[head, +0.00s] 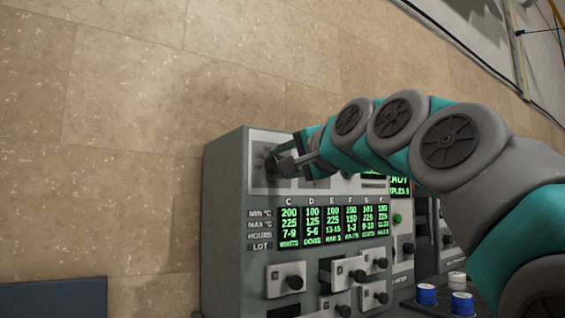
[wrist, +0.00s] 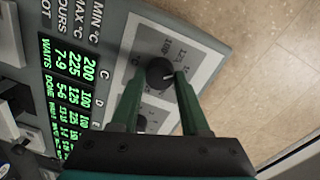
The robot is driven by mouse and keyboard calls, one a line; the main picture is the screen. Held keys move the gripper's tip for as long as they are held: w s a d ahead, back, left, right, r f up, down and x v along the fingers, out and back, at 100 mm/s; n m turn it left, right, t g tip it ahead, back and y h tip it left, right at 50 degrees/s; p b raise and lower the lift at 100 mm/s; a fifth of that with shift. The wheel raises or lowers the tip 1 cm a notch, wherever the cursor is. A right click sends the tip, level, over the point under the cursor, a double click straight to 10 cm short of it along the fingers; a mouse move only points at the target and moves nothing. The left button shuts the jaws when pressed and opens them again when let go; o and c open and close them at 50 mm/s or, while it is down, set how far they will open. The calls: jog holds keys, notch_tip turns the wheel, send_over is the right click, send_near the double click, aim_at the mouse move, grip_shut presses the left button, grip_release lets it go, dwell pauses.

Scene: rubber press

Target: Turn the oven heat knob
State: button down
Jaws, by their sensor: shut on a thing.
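The oven heat knob (wrist: 160,73) is a round black knob on a light grey dial plate with printed numbers. In the wrist view it sits between the tips of my gripper (wrist: 158,80), whose two green fingers touch it from both sides. In the head view my gripper (head: 280,163) reaches the upper left of the grey oven control panel (head: 226,220), and the knob there is partly hidden by the fingers.
A green-lit display (head: 330,223) with several columns lies below the knobs. Several small drawers with black knobs (head: 293,282) stick out under it. Blue and white spools (head: 426,294) stand at the lower right.

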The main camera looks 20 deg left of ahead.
jog(key=m, duration=0.9)
jog(key=m+y, duration=0.1)
jog(key=m, duration=0.8)
jog(key=shift+w+d+f+g, duration=0.1)
jog(key=shift+w+f+g, duration=0.05)
jog(key=shift+g, duration=0.15)
jog(key=shift+m, duration=0.4)
jog(key=shift+c, duration=2)
grip_release()
jog(key=v, duration=0.7)
jog(key=shift+s+d, duration=0.25)
jog(key=shift+d, duration=0.1)
